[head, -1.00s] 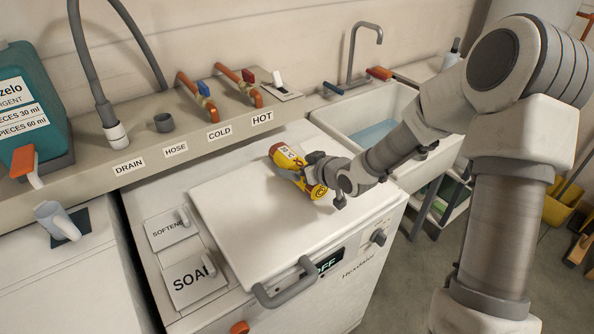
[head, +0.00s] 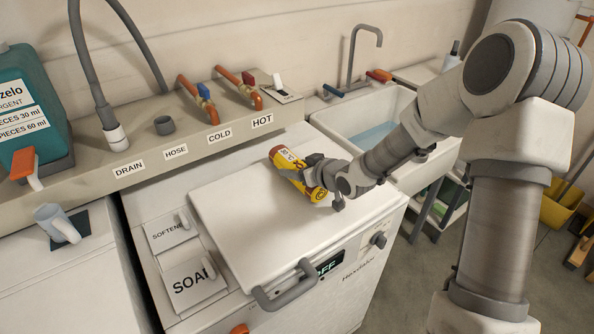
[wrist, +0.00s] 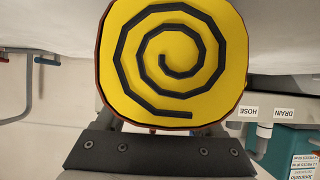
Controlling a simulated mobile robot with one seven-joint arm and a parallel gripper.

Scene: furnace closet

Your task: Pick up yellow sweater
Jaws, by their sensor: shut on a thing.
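The yellow sweater (head: 284,157) is a rolled bundle with a red-brown edge and a white care label on its side. It is at the back right part of the white washer lid (head: 240,210). My gripper (head: 311,172) is shut on it from the right. In the wrist view the flat yellow end of the sweater (wrist: 200,60) fills the upper middle, with a dark spiral on it. The fingertips are mostly hidden, and I cannot tell whether the sweater touches the lid.
Behind the lid is a ledge with pipes, red and blue taps and a hose. A sink (head: 365,120) with water stands at the back right. A teal detergent bottle (head: 30,110) is at the left, with a cup (head: 56,222) below it. The front of the lid is clear.

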